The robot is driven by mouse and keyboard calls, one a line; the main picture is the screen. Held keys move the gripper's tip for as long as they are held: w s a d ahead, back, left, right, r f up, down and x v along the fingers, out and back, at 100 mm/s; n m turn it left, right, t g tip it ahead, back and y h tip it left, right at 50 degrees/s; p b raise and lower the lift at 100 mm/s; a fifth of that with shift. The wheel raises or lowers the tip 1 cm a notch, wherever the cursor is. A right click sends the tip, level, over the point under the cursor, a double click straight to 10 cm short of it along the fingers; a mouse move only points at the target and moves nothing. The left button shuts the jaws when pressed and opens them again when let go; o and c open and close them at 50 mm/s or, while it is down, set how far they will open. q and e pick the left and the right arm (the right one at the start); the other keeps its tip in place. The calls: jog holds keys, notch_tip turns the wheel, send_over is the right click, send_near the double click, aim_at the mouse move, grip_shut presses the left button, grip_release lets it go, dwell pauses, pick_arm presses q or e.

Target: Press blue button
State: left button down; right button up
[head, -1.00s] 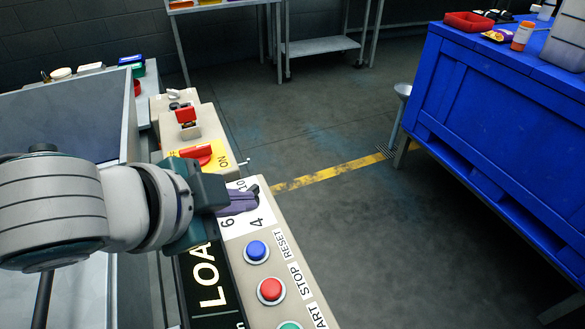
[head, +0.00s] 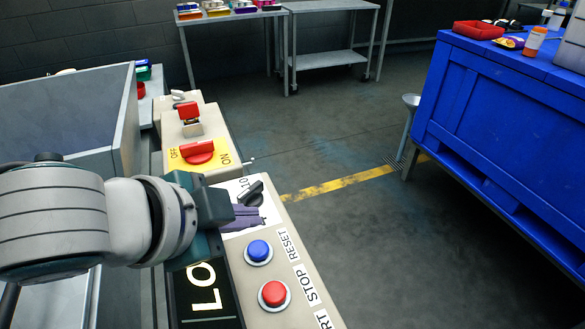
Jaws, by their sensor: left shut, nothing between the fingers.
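The blue button (head: 259,250) sits in a pale ring on the beige control panel (head: 238,283), beside the label RESET. My left gripper (head: 262,216) comes in from the left, its purple-grey fingers shut and empty. In the picture the fingertips lie just beyond the blue button, over the white dial label; I cannot tell their height above the panel. The blue button is fully visible. My right gripper does not show.
A red button (head: 273,294) marked STOP is just nearer than the blue one. A black dial knob (head: 251,194) and a red OFF/ON switch (head: 198,152) stand farther along the panel. A blue crate-like bench (head: 490,110) is at right. Open floor lies between.

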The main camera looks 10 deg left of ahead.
aim_at(250, 253)
pick_arm(q)
notch_tip(250, 253, down, 3)
jog(key=shift+f+b, duration=0.2)
jog(key=shift+b, duration=0.7)
jog(key=shift+f, duration=0.15)
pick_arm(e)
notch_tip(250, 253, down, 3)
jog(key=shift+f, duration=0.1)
pick_arm(q)
jog(key=shift+f, duration=0.1)
dwell(0.8)
jog(key=shift+f, duration=0.3)
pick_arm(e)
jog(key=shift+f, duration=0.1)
pick_arm(q)
jog(key=shift+f+b, duration=0.5)
jog(key=shift+f, duration=0.05)
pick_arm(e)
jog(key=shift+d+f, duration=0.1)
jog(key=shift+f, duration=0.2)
pick_arm(q)
jog(key=shift+r, duration=0.1)
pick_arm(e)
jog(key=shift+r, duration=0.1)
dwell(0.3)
pick_arm(q)
jog(key=shift+r+p, duration=0.9)
jog(key=shift+p, duration=0.25)
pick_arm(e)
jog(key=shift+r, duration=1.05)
